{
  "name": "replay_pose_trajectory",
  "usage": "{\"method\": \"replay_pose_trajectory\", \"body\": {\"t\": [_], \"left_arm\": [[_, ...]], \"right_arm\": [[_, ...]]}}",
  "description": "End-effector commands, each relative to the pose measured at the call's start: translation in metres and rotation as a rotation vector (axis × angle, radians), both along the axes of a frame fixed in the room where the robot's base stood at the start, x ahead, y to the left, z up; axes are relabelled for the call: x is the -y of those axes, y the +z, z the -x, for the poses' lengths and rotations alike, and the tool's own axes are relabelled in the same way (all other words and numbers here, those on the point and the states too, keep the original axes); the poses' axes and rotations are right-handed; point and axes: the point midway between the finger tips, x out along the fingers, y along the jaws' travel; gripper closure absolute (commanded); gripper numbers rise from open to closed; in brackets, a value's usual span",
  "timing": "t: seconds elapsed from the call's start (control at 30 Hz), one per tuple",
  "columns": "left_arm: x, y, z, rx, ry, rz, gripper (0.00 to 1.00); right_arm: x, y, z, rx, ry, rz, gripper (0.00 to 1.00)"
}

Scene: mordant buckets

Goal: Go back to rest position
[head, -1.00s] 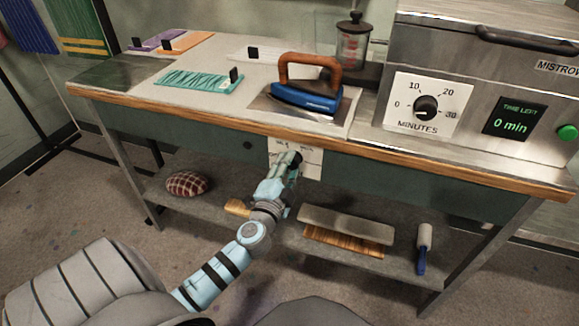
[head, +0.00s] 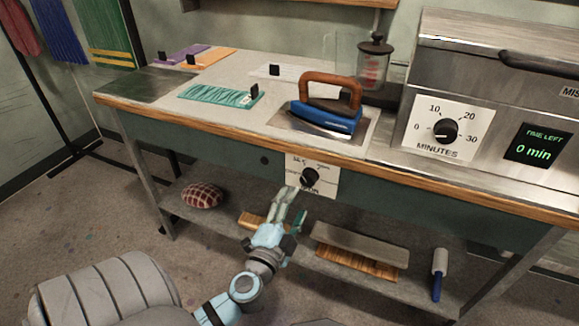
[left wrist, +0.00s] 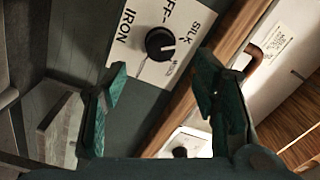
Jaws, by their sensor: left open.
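My left gripper (head: 288,207) is open and empty, in front of the table's front panel and just below the iron's dial (head: 310,177). In the left wrist view its two green fingers (left wrist: 160,100) stand wide apart, with the black knob (left wrist: 160,44) on its white plate beyond them. The fingers do not appear to touch the knob. The plate reads "IRON" and "SILK" there. My right gripper is in neither view.
A blue iron (head: 327,115) with a brown handle stands on the table (head: 190,123). A steel machine (head: 480,85) with a minutes dial is at right. The lower shelf (head: 225,222) holds a checked cushion (head: 202,195), a board (head: 360,243) and a small roller (head: 438,272).

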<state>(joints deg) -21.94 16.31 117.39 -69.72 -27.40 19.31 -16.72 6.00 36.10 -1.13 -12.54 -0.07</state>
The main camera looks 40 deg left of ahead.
Motion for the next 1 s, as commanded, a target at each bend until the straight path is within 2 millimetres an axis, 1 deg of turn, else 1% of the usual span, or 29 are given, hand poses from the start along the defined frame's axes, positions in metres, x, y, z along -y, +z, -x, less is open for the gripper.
{"method": "replay_pose_trajectory", "body": {"t": [0.03, 0.1, 0.2, 0.3, 0.73, 0.8, 0.83, 0.87, 0.93, 0.97, 1.0], "left_arm": [[0.004, -0.001, 0.011, -0.002, 0.0, 0.002, 0.46], [0.009, -0.001, 0.024, -0.001, 0.0, 0.0, 0.46], [0.012, -0.001, 0.033, 0.0, 0.0, 0.001, 0.46], [0.013, 0.0, 0.036, 0.001, 0.0, 0.0, 0.46], [0.013, -0.001, 0.035, 0.001, 0.0, -0.001, 0.46], [0.015, -0.002, 0.034, -0.012, -0.009, -0.023, 0.46], [0.016, -0.009, 0.034, -0.031, -0.018, -0.013, 0.46], [0.016, -0.021, 0.034, -0.06, -0.022, 0.001, 0.46], [0.014, -0.063, 0.037, -0.157, -0.028, 0.047, 0.46], [0.012, -0.087, 0.042, -0.211, -0.029, 0.075, 0.46], [0.01, -0.124, 0.05, -0.293, -0.023, 0.124, 0.46]], "right_arm": [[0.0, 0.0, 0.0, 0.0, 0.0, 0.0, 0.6], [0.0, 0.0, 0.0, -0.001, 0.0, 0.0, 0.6], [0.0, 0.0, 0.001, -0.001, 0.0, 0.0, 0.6], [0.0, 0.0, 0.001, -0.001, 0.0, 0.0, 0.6], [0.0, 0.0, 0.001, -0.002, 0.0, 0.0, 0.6], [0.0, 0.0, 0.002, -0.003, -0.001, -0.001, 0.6], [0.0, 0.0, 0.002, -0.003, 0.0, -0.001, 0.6], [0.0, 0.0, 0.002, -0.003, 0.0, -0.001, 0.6], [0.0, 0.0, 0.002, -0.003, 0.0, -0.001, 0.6], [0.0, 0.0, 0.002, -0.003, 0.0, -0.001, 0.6], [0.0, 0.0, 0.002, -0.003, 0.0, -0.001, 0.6]]}}
